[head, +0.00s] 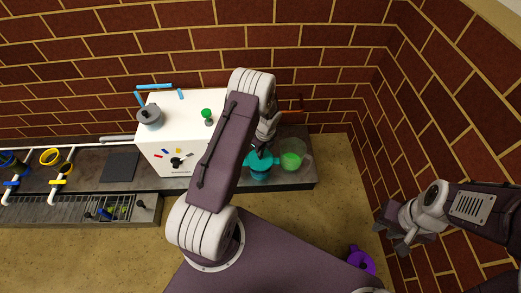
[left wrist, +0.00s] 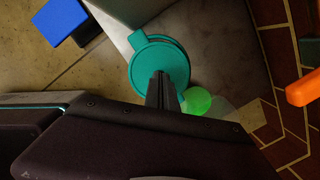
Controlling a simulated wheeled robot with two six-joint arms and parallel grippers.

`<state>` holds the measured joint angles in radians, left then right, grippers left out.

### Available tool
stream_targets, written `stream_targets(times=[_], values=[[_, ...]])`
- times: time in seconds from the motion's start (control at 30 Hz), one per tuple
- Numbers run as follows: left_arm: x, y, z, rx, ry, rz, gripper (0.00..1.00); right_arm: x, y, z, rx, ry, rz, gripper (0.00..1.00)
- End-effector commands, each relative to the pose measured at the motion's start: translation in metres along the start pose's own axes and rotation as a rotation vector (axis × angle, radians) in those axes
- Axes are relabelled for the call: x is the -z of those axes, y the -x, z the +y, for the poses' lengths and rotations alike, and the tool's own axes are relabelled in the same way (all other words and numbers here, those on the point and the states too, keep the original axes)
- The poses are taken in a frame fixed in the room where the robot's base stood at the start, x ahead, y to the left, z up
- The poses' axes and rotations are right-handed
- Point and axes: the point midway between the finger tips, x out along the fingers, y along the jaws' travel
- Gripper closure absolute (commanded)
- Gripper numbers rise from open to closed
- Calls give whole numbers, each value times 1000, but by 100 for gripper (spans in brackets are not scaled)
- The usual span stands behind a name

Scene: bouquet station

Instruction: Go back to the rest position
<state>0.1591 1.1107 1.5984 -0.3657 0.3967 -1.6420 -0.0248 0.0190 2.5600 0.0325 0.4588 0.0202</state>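My left gripper (head: 262,150) is over the right part of the counter, just above a teal round container (head: 262,170). In the left wrist view its dark fingers (left wrist: 163,85) look closed together, with nothing visible between them. They overlap the teal container's round top (left wrist: 150,62); whether they touch it I cannot tell. My right gripper (head: 390,236) is at the right of the head view, near the brick wall and away from the counter. Its fingers look spread and empty.
A clear bowl with a green ball (head: 291,160) stands right of the teal container. A white box (head: 178,150) with a grey pot (head: 151,117) on top stands left of my left arm. A purple object (head: 361,262) is low near my base. Brick walls close off the back and right.

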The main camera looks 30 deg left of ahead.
Motion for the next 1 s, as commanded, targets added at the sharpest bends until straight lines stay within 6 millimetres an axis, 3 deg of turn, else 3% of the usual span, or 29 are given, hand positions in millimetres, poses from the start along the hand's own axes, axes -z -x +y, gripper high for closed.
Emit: stream_targets(times=[0.57,1.0], values=[[0,-4,0,0,0,0,100,0,-1,0,0,0,0,74],[-4,26,0,0,0,0,100,3,30,-1,0,0,0,74]])
